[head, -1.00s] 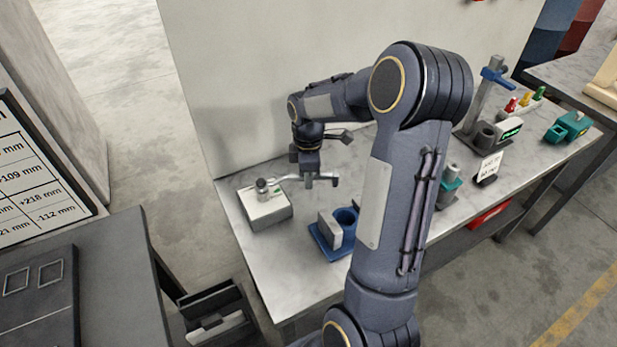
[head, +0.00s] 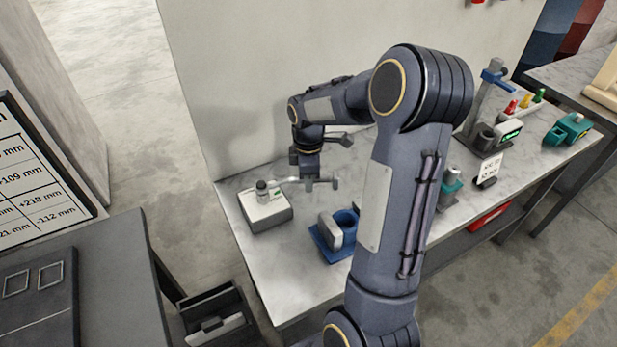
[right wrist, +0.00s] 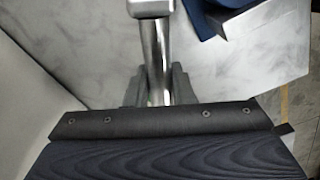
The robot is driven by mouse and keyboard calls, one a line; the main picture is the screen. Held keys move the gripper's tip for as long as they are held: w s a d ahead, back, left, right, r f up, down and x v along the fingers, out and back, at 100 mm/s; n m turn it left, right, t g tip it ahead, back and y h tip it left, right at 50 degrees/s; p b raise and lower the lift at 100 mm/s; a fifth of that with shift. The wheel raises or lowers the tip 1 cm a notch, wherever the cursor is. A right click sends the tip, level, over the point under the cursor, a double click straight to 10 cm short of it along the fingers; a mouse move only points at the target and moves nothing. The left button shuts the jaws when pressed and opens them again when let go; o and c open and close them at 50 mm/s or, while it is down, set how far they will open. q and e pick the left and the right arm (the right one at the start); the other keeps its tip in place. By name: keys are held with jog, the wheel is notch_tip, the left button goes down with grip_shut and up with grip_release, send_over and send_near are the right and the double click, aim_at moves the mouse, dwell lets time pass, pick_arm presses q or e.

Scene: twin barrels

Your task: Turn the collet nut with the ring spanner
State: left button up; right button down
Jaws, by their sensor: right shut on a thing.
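My right gripper (head: 309,181) is shut on the ring spanner (head: 290,181), a thin silver bar held roughly level above the bench. In the right wrist view the spanner (right wrist: 155,62) runs up from between the gripper's fingers (right wrist: 155,92). The spanner's left end reaches the collet nut (head: 262,186), a small grey cylinder upright on a white block (head: 266,212). I cannot tell whether the ring sits around the nut or beside it. My left gripper is not in view.
A blue holder (head: 336,236) stands on the bench (head: 285,275) in front of the gripper. Further right are a teal-banded part (head: 450,185), a white card (head: 488,168) and a grey stand (head: 487,97). Bare bench lies in front of the white block.

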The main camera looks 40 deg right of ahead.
jog(key=shift+r, duration=0.1)
jog(key=shift+r+p, duration=2.75)
jog(key=shift+r, duration=0.7)
